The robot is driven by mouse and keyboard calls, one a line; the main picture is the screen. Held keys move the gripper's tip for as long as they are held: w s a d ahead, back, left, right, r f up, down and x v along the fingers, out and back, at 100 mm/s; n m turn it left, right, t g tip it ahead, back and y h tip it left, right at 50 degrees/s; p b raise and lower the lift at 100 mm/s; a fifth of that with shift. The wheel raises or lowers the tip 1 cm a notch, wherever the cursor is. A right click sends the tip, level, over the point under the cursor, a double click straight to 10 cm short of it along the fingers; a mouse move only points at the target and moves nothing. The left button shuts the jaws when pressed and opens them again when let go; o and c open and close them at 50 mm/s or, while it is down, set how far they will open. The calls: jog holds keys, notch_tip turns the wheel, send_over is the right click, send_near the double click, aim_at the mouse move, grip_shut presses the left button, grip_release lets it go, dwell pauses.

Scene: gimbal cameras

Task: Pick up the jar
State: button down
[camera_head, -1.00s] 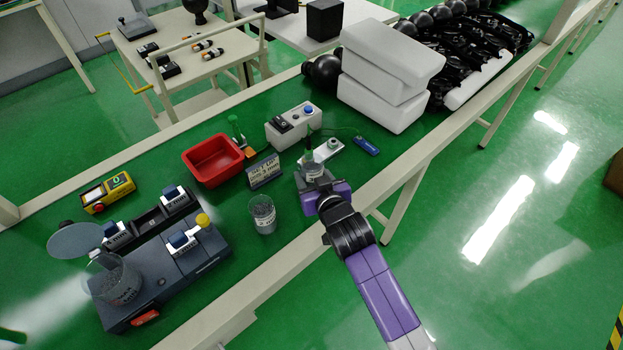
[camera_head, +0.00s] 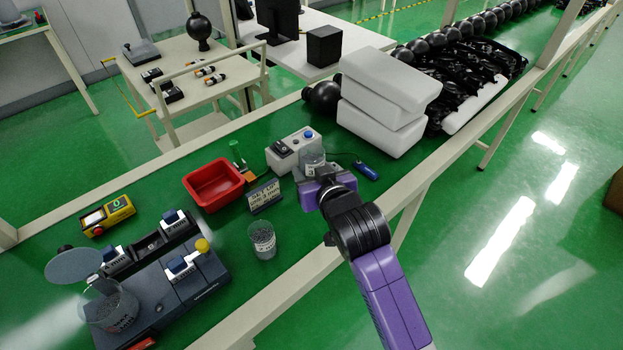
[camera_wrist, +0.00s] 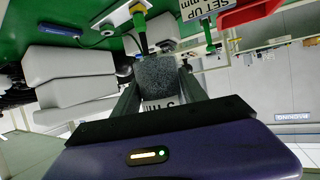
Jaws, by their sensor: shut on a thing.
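A clear jar with grey contents and a printed label (camera_wrist: 158,78) is between the fingers of my gripper (camera_wrist: 160,100) in the wrist view. In the head view the held jar (camera_head: 312,160) shows its clear upper part above my gripper (camera_head: 311,172). The gripper is shut on it and holds it over the bench, in front of the white control box. The jar's lower part is hidden by the gripper in the head view. A second similar jar (camera_head: 263,241) stands upright on the green bench to the left of my gripper.
A white control box (camera_head: 293,148) and a small sign (camera_head: 264,195) are close by. A red bin (camera_head: 214,185) is to the left. Stacked white blocks (camera_head: 385,100) stand to the right. A dark machine (camera_head: 165,275) with another jar (camera_head: 110,308) is at the lower left.

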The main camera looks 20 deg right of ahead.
aim_at(308, 147)
jog(key=shift+r, duration=3.05)
